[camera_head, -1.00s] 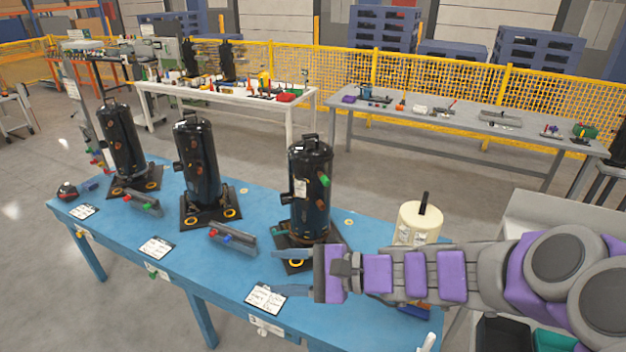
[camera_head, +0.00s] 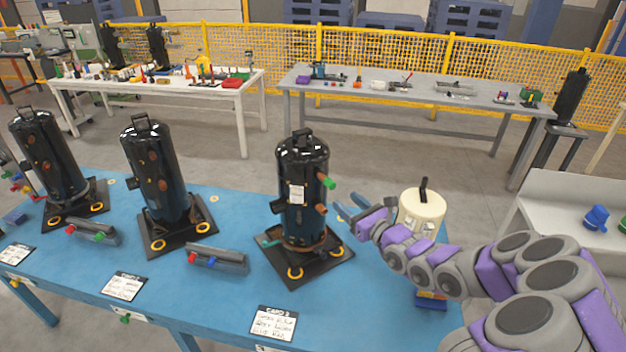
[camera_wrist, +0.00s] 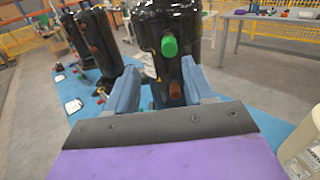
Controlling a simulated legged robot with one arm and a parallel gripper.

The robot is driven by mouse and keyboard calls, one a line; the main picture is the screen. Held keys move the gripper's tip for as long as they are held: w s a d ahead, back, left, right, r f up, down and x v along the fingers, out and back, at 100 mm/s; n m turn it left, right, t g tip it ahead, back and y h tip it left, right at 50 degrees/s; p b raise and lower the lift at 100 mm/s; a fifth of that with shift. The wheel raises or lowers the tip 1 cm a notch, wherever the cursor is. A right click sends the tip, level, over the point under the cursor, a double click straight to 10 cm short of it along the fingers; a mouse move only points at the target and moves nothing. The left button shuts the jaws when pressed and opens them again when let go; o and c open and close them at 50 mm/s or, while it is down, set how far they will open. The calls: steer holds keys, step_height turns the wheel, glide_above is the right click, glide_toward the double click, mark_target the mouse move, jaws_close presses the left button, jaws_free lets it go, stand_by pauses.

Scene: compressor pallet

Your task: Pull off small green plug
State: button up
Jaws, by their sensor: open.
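The small green plug (camera_head: 328,183) sits on the upper right side of the nearest black compressor (camera_head: 300,225). The plug also shows in the wrist view (camera_wrist: 169,46), just beyond and above the fingers. A brown stub (camera_wrist: 175,90) is below it on the same compressor (camera_wrist: 150,15). My gripper (camera_head: 347,207) is open and empty, to the right of the compressor and a little lower than the plug. In the wrist view its two blue fingers (camera_wrist: 160,88) are spread, with the brown stub between them in the picture. The plug is apart from the fingers.
Two more black compressors (camera_head: 162,180) stand to the left on the blue table (camera_head: 200,330). A cream canister (camera_head: 421,212) stands close behind my arm. Tool holders (camera_head: 217,258) and a label card (camera_head: 273,323) lie at the front. A yellow fence (camera_head: 380,65) runs behind.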

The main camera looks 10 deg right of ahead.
mark_target(331, 188)
steer(key=w+p, duration=0.1)
steer(key=w, duration=0.2)
steer(key=w+a+p, duration=0.1)
steer(key=w, duration=0.2)
steer(key=shift+w+a+f, duration=0.15)
steer(key=shift+w+f, duration=0.05)
steer(key=shift+w, duration=0.1)
steer(key=shift+w+a+f, duration=0.1)
steer(key=shift+w+a, duration=0.1)
steer(key=shift+w, duration=0.15)
steer(key=shift+w+a+p, duration=0.4)
steer(key=shift+w+a, duration=0.25)
steer(key=shift+a, duration=0.25)
steer(key=shift+d, duration=0.55)
steer(key=shift+s+a, duration=0.15)
steer(key=shift+a, duration=0.5)
